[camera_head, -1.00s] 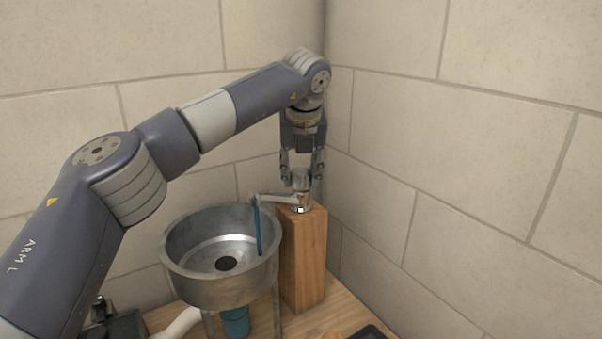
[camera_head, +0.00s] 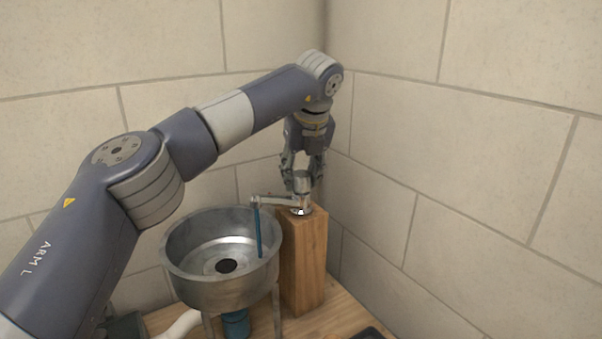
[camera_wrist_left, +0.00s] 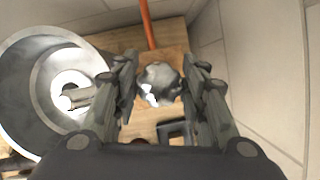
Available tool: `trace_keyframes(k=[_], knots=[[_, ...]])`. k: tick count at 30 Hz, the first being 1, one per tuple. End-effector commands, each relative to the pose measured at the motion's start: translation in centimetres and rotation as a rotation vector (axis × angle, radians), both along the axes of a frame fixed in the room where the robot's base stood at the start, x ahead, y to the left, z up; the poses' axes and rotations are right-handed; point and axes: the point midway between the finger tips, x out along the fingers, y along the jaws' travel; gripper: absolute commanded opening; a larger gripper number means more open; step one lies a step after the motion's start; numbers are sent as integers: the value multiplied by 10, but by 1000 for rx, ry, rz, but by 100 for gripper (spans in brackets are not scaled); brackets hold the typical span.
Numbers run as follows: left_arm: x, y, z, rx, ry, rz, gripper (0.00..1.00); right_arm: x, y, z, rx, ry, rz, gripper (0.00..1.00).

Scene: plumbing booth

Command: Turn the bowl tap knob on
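The tap (camera_head: 302,183) is a shiny metal fitting on top of a wooden post (camera_head: 304,262). Its spout reaches left over the metal bowl (camera_head: 190,285). My left gripper (camera_head: 302,184) points down over the tap, with one finger on each side of its knob. In the left wrist view the rounded silver knob (camera_wrist_left: 160,84) lies between the fingertips of my left gripper (camera_wrist_left: 161,68). The fingers are parted, with little or no gap visible beside the knob; contact is not clear. My right gripper is not in view.
A thin blue vertical strand (camera_head: 258,232) hangs below the spout into the bowl. Tiled walls (camera_head: 460,160) meet in a corner close behind the post. A wooden tabletop (camera_head: 322,322) lies below, with a dark object (camera_head: 368,334) at its front edge.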

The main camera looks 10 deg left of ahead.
Motion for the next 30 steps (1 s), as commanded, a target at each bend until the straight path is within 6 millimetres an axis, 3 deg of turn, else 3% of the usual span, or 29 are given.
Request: trace_keyframes(k=[1, 3, 12, 16, 30], knots=[[1, 0, 2, -1, -4, 0, 51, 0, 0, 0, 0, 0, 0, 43], [0, 0, 2, -1, -3, 0, 60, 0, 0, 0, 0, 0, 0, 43], [0, 0, 1, 0, -1, 0, 60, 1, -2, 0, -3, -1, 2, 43], [-2, -2, 10, -1, -3, -2, 60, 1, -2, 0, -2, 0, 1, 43], [-33, -20, 93, -2, -4, -2, 60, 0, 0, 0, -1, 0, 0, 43]])
